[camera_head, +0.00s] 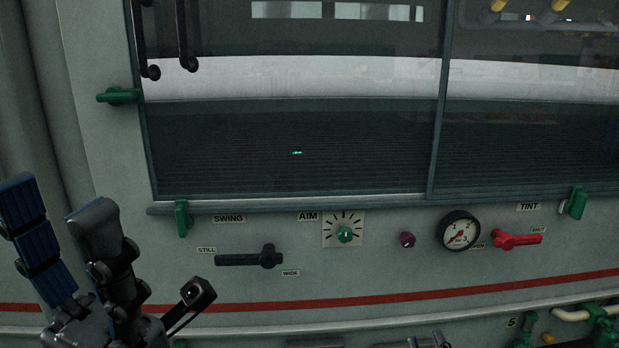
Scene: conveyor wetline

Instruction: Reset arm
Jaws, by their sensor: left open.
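My left gripper (55,215) is at the lower left, in front of the grey machine panel. Its fingers stand apart and point up, with blue pads showing on the left finger. Nothing shows between them. It is left of the black SWING lever (240,260) and apart from it in the picture. That lever lies level, its arm reaching left below the STILL label.
The handle points right, toward SHUT. Green latches (182,218) edge the dark window (300,150). Pipes (585,312) are at lower right.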

